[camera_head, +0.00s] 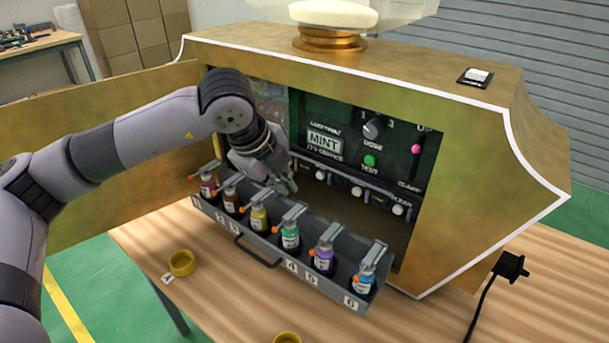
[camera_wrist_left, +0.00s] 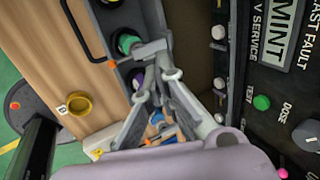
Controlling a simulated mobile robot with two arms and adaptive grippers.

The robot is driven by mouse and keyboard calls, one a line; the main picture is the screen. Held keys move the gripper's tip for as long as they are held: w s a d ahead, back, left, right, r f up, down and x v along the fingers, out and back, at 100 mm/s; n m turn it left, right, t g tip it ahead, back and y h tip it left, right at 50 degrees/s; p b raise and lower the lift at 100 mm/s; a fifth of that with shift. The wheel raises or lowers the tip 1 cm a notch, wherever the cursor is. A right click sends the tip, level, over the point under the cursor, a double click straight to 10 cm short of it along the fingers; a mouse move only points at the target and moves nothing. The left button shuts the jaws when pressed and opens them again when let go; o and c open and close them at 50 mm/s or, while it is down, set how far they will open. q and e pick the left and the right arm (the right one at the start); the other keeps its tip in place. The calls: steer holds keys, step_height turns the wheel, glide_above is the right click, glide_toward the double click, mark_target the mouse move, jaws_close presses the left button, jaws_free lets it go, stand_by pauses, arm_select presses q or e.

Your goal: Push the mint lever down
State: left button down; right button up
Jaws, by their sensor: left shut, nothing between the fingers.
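The mint-green bottle (camera_head: 290,236) stands in slot 4 of a grey drawer rack (camera_head: 237,241) pulled out from the gold machine. Its grey lever (camera_head: 296,207) sits over the bottle top, with an orange tip at the front. In the left wrist view the green bottle (camera_wrist_left: 126,43) and its grey lever (camera_wrist_left: 152,49) lie just beyond the fingertips. My left gripper (camera_head: 288,184) is shut and empty, above and behind the rack near that lever. It also shows in the left wrist view (camera_wrist_left: 158,76). I cannot tell whether it touches the lever. My right gripper is not in view.
Other bottles with similar levers stand on both sides, including a purple one (camera_head: 324,257). The machine's control panel (camera_head: 375,160) is close behind the gripper. The open gold door (camera_head: 110,165) is at left.

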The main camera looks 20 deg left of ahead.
arm_select(q)
steer(key=p+v, duration=0.3)
steer(key=v, duration=0.5)
steer(key=shift+r, duration=0.45)
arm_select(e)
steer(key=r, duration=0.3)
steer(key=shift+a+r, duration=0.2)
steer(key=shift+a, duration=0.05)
arm_select(q)
steer(key=shift+w, duration=0.1)
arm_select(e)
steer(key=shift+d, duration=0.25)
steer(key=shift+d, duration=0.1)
